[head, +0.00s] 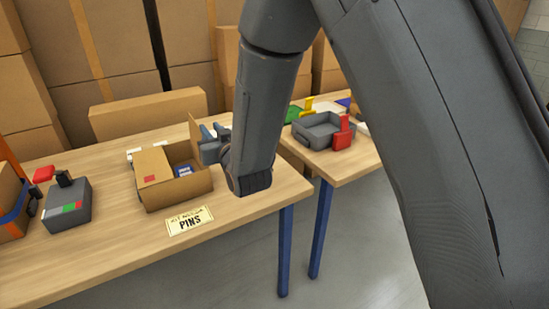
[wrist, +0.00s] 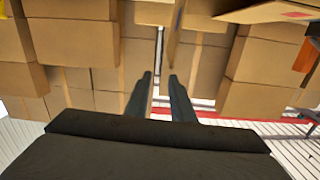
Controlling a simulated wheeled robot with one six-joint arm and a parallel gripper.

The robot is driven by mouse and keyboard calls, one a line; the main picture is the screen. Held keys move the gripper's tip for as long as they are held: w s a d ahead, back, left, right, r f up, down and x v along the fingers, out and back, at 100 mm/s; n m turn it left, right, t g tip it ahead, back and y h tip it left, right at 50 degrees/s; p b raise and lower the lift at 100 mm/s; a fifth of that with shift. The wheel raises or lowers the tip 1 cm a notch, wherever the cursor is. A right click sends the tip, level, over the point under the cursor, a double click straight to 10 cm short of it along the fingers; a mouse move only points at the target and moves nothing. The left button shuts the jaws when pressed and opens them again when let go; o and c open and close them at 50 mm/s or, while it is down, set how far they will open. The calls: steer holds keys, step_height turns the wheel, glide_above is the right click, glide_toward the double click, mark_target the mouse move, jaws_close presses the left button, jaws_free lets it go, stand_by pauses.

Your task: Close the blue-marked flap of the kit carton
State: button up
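The open kit carton (head: 176,198) stands on the near table. Its red-marked flap (head: 153,167) lies folded over the left part of the opening. My gripper (head: 210,146) is at the carton's right side, fingers pointing left. In the wrist view my gripper (wrist: 160,80) has a gap between its fingertips, and a thin upright cardboard panel (wrist: 173,35) shows edge-on beyond them. I cannot tell whether they touch. A blue mark on the raised flap is not clear.
A blue-and-white item (head: 184,171) lies inside the carton. A PINS sign (head: 189,221) lies in front. A grey tray (head: 318,131) is on the second table. Stacked boxes (head: 108,40) fill the back.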

steer(key=s+d+f+m+g+h, duration=0.1)
steer(key=s+d+f+g+h, duration=0.1)
steer(key=d, duration=0.7)
steer(key=s+d+f+m+g+h+b, duration=0.1)
steer(key=d+f+g+h, duration=0.2)
steer(key=d, duration=0.7)
steer(key=shift+s+f+g+h, duration=0.4)
steer(key=shift+f, duration=1)
steer(key=shift+a, duration=0.1)
steer(key=shift+c, duration=0.2)
